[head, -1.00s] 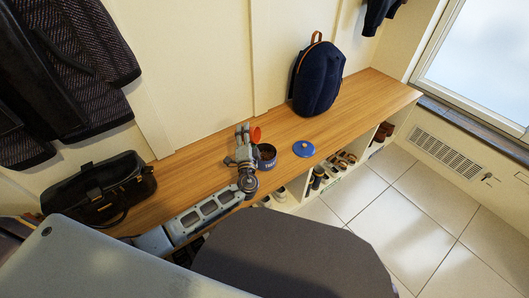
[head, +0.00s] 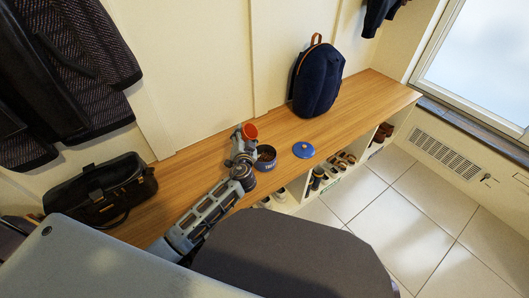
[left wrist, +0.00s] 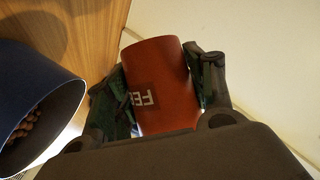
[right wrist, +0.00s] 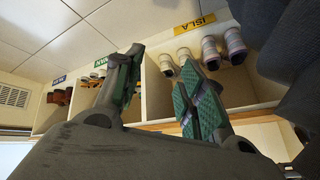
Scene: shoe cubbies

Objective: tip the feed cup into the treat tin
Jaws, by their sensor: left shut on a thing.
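The red feed cup (head: 250,131), marked "FE…" in the left wrist view (left wrist: 160,75), is held between the fingers of my left gripper (head: 243,140). It is above the bench, up and left of the treat tin, with its orange-red mouth showing in the head view. I cannot tell whether anything is inside. The navy treat tin (head: 266,163) stands on the bench beside the gripper, which partly covers its left side. In the left wrist view the tin (left wrist: 52,88) is open, with brown treats inside. My right gripper (right wrist: 162,62) is open and empty, near the cubbies.
A navy backpack (head: 317,80) stands behind, and a black bag (head: 100,190) sits at the left. Cubbies with shoes (right wrist: 190,58) lie below the bench top.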

